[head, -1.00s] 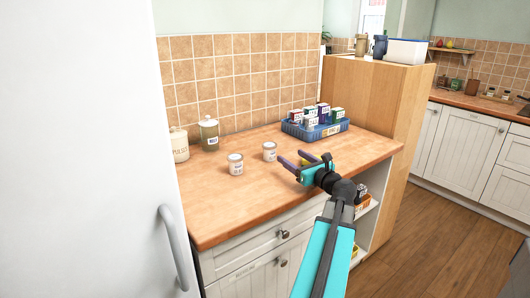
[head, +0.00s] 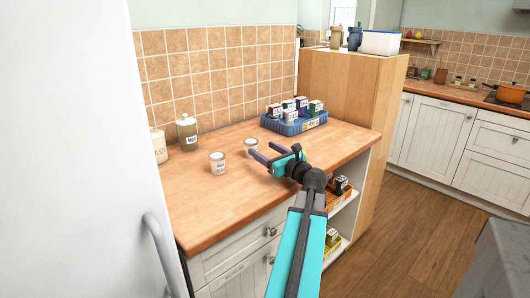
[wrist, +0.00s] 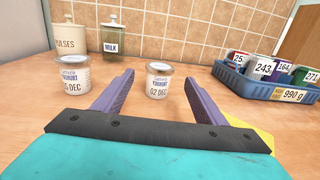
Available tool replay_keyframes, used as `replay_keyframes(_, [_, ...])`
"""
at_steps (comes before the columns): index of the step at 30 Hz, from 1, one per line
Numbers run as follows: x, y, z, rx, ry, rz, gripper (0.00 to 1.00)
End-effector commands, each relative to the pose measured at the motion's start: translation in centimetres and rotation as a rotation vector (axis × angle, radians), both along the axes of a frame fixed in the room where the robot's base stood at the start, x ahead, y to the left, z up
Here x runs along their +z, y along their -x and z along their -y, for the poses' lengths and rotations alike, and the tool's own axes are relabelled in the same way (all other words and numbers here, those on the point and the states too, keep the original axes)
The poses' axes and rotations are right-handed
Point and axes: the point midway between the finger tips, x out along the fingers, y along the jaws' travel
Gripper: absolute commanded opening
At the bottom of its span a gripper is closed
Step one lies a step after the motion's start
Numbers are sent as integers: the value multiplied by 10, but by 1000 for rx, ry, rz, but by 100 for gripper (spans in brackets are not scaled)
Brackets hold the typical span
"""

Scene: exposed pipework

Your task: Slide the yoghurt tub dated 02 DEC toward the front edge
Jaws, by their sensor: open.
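The yoghurt tub dated 02 DEC (wrist: 158,82) is a white tub with a grey lid, upright on the wooden counter. In the wrist view it stands between my two purple fingers, near their tips; whether it touches either finger I cannot tell. It also shows in the head view (head: 251,146), just beyond the fingertips. A second yoghurt tub (wrist: 72,74) stands to its left, outside my left finger; its date ends in "5 DEC", its first digit unclear. It shows in the head view too (head: 218,163). My gripper (head: 261,148) is open and low over the counter, with nothing gripped.
A milk jar (wrist: 112,35) and a pulses jar (wrist: 63,33) stand at the back left by the tiles. A blue crate (head: 292,126) of several small cartons stands at the back right. The wooden counter (head: 220,197) is clear toward its front edge.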

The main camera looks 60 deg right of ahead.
Motion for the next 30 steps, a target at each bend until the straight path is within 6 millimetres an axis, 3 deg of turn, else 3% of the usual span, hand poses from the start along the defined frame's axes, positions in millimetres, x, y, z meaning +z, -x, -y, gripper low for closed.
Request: replay_keyframes(30, [0, -111, 48, 3, 0, 0, 65])
